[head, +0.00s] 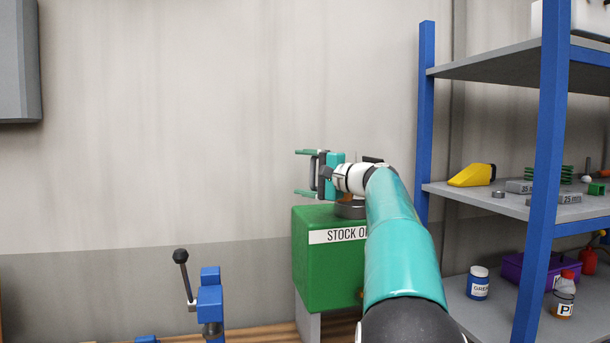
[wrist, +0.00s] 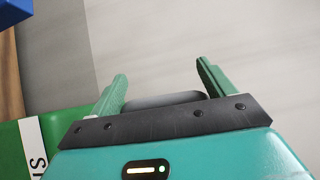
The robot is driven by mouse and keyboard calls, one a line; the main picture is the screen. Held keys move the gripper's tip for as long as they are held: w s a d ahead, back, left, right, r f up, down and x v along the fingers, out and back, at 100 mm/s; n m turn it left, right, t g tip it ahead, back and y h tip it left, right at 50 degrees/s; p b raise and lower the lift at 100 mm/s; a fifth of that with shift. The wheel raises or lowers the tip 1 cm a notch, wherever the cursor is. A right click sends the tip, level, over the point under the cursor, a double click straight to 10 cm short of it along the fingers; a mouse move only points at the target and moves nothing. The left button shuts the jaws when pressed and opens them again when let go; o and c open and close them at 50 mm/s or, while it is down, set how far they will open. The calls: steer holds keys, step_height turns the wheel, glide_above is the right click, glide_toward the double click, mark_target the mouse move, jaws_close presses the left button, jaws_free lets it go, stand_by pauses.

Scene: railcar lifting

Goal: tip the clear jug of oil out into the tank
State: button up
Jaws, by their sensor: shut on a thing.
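The green tank (head: 322,252), lettered "STOCK O...", stands against the wall. A grey round neck (head: 350,209) is on its top, partly behind my arm. My gripper (head: 303,172) is just above the tank's left part, its fingers pointing left.
A blue-post shelf unit (head: 550,160) stands close on the right. A blue clamp with a lever (head: 209,303) stands at front left. The wall space left of the tank is clear.

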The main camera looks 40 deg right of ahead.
steer(key=shift+r+m+t+h, duration=0.9)
steer(key=shift+r+m+t, duration=0.5)
steer(key=shift+r+m, duration=3.05)
steer(key=s+d+r+m+h, duration=0.1)
steer(key=d+m+h, duration=0.5)
steer(key=d+m, duration=0.7)
steer(key=shift+s+m+h, duration=0.4)
steer(key=shift+s+m, duration=0.4)
steer(key=shift+m, duration=0.45)
steer(key=shift+s, duration=0.1)
stand_by(0.5)
